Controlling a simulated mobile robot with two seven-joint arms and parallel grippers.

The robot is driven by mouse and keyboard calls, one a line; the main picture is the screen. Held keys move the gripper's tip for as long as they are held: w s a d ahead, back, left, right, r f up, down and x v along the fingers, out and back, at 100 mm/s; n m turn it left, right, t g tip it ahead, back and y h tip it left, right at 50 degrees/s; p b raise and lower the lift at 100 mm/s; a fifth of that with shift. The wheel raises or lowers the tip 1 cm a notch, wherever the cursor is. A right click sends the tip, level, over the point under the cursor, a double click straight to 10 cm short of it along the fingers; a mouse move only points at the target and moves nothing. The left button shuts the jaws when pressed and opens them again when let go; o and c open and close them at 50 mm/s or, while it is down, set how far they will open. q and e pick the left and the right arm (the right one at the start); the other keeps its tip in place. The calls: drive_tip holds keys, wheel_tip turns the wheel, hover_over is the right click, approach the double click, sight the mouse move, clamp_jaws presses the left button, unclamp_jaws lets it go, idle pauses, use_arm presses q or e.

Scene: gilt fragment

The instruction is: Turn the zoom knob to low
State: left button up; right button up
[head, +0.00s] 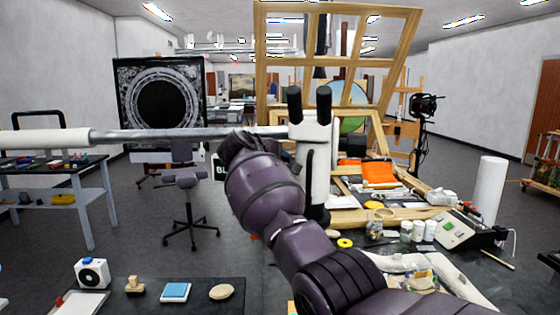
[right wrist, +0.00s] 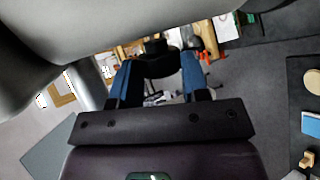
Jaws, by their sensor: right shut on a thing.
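The microscope (head: 316,150) has a white body with two black eyepieces and hangs on a horizontal metal boom (head: 180,135). My right arm rises from the lower right in the head view, with its hand in front of the boom and beside the microscope's left side. The arm hides its own fingertips there. In the right wrist view my right gripper (right wrist: 158,62) has its blue fingers on either side of a dark knob (right wrist: 158,48), shut on it. Any markings on the knob are not visible. The microscope's grey-white body (right wrist: 150,22) fills the top left. My left gripper is not in view.
A dark table (head: 150,305) with small items is at the lower left. A stool (head: 190,205) stands on open floor behind it.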

drive_tip(key=shift+f+g, duration=0.15)
drive_tip(key=shift+g, duration=0.15)
idle(0.4)
drive_tip(key=o, duration=0.9)
drive_tip(key=shift+w, duration=0.1)
